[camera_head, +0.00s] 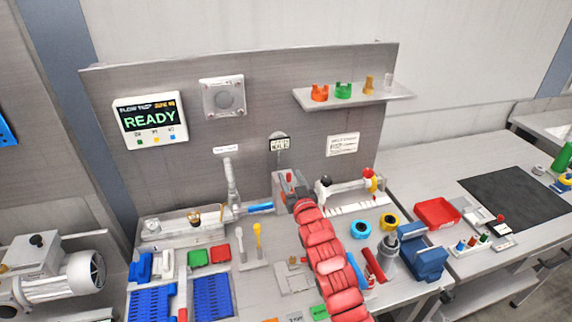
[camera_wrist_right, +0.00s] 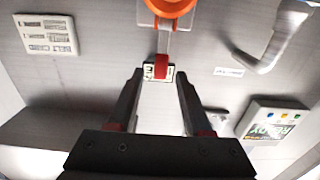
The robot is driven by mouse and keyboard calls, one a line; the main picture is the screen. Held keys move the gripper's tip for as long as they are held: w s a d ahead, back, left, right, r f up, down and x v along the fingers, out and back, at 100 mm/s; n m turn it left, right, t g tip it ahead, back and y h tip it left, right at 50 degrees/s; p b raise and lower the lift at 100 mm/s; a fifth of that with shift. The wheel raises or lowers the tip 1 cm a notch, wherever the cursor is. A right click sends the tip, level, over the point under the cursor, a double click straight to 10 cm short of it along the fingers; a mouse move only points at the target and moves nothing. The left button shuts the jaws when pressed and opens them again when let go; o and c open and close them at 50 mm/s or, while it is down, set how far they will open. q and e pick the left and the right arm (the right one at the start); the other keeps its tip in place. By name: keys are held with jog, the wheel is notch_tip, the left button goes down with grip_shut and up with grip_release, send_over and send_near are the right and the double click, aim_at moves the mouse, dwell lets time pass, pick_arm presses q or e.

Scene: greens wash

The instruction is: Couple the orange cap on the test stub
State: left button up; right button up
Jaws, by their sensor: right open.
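My right gripper (camera_head: 288,182) is in front of the back panel at the end of my red arm. In the wrist view its two fingers (camera_wrist_right: 158,76) stand apart with nothing gripped between them. An orange round part, apparently the orange cap (camera_wrist_right: 170,10), is cut off by the top edge of that view, beyond the fingertips. A pale piece shows just below it. I cannot tell whether it sits on the test stub, which I cannot make out. Another orange piece (camera_head: 320,93) stands on the wall shelf. My left gripper is not in view.
A READY screen (camera_head: 150,121) hangs at left. A grey pipe (camera_head: 232,182) rises left of my gripper. A red tray (camera_head: 437,213) and blue vise (camera_head: 425,262) stand at right.

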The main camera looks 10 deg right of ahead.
aim_at(288, 173)
jog(key=w+p, duration=0.1)
jog(key=w, duration=0.4)
jog(key=shift+a+r+p, duration=0.1)
jog(key=shift+a+p, duration=0.05)
jog(key=shift+p, duration=0.15)
jog(key=shift+w, duration=0.1)
grip_shut()
